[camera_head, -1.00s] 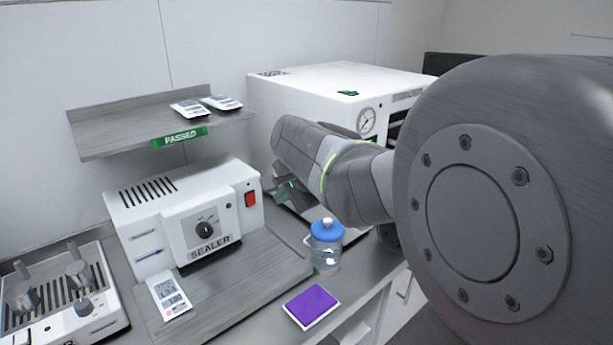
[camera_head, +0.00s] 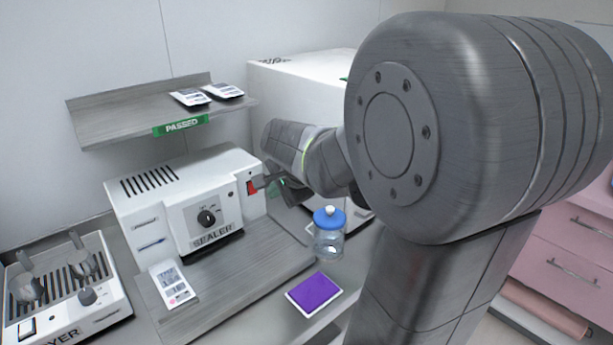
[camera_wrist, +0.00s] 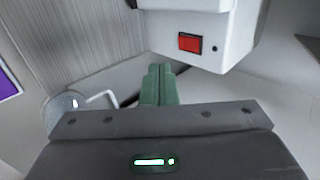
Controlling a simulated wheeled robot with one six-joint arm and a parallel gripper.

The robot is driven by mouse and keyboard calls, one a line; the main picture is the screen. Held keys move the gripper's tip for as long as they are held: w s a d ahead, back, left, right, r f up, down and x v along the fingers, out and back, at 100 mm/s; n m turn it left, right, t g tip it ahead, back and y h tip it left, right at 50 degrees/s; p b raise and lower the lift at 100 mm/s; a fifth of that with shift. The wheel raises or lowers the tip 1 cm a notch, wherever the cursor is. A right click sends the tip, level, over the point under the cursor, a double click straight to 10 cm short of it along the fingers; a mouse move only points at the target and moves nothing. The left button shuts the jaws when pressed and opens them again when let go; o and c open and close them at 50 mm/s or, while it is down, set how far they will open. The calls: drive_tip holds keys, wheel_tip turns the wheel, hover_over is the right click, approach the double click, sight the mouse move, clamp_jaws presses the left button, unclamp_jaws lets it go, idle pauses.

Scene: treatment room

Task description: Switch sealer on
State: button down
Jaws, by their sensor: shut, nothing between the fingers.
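The sealer (camera_head: 165,205) is a white box with a black dial (camera_head: 207,218) and the label SEALER on its front. Its red switch (camera_head: 252,187) is on the right part of the front face. The switch also shows in the wrist view (camera_wrist: 190,43), above and right of the fingertips. My gripper (camera_head: 266,184) is beside the switch, at the right end of the sealer. In the wrist view my gripper (camera_wrist: 158,72) has its green fingers shut together with nothing between them.
A blue-lidded jar (camera_head: 329,232) stands right of the sealer's wooden board, near a purple pad (camera_head: 314,292). A shelf (camera_head: 110,128) with pouches hangs above the sealer. A large white machine (camera_head: 300,85) stands behind my arm. A dryer (camera_head: 60,290) is at the left.

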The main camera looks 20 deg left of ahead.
drive_tip(key=shift+w+a+f+p, duration=0.1)
drive_tip(key=shift+w+a+f, duration=0.5)
drive_tip(key=shift+a, duration=0.45)
drive_tip(key=shift+w+a+f+p, duration=0.15)
drive_tip(key=shift+w+a+f, duration=0.45)
drive_tip(key=shift+a, duration=0.5)
drive_tip(key=shift+w+a+f+p, duration=0.1)
drive_tip(key=shift+w+a+f, duration=0.45)
drive_tip(key=shift+a, duration=0.5)
drive_tip(key=shift+s+f, duration=0.1)
drive_tip(key=shift+a, duration=0.1)
